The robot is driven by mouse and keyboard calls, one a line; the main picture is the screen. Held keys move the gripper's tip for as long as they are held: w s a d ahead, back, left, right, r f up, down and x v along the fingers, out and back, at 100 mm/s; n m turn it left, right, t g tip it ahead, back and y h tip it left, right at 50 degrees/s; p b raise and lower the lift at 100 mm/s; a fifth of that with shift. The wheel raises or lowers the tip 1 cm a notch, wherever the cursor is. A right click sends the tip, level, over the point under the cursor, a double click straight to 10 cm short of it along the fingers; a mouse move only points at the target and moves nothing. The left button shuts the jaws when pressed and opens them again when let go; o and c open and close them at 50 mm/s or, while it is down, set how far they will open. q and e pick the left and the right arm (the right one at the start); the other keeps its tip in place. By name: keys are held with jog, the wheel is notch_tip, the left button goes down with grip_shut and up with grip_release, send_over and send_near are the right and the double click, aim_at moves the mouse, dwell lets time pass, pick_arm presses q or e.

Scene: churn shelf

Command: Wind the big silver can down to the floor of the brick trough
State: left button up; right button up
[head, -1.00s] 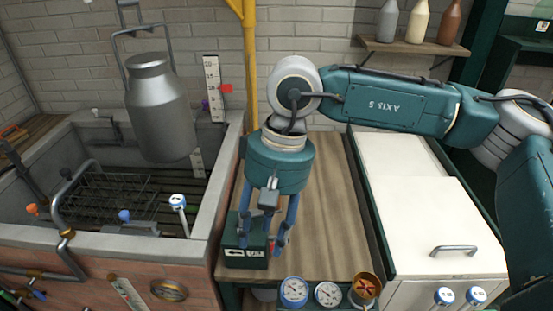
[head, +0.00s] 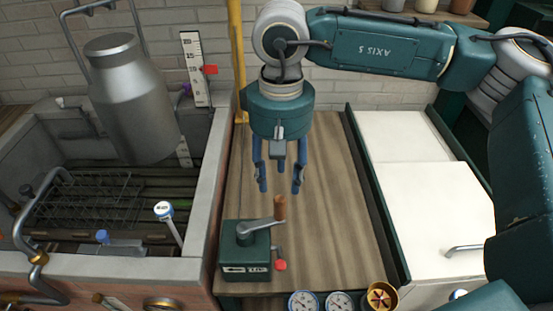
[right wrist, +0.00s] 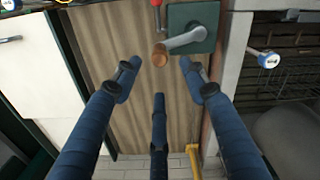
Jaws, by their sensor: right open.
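The big silver can (head: 135,105) hangs from its bail inside the brick trough (head: 205,190), above the dark slatted floor and wire rack. A scale with a red marker (head: 210,70) stands behind it. The green winch box (head: 245,250) sits on the wooden bench, with a grey crank arm ending in a brown wooden knob (head: 280,208); a red-knobbed lever (head: 281,265) is on its side. My right gripper (head: 279,188) is open and empty above the bench, behind the crank knob and apart from it. In the right wrist view the knob (right wrist: 160,55) lies beyond the open fingers. My left gripper is not in view.
A yellow post (head: 237,50) rises behind the bench. Gauges (head: 303,301) and a brass cup (head: 381,297) sit at the front edge. A white-lidded chest (head: 425,205) stands on the right. The bench behind the winch is clear.

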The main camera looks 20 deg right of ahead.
aim_at(280, 198)
jog(key=shift+s+f+p, duration=0.2)
jog(key=shift+s+f, duration=0.05)
jog(key=shift+f, duration=0.4)
jog(key=shift+s+f+p, duration=0.2)
jog(key=shift+f, duration=0.4)
notch_tip(280, 198, down, 3)
jog(key=shift+w+f+p, duration=0.1)
jog(key=shift+f+p, duration=0.05)
jog(key=shift+p, duration=0.3)
notch_tip(280, 198, down, 4)
jog(key=shift+w+r+p, duration=0.1)
jog(key=shift+r+p, duration=0.1)
jog(key=shift+p, duration=0.15)
jog(key=shift+c, duration=1)
jog(key=c, duration=0.8)
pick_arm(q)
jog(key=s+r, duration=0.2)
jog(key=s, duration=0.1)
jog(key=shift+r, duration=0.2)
pick_arm(e)
jog(key=shift+w, duration=0.15)
grip_shut()
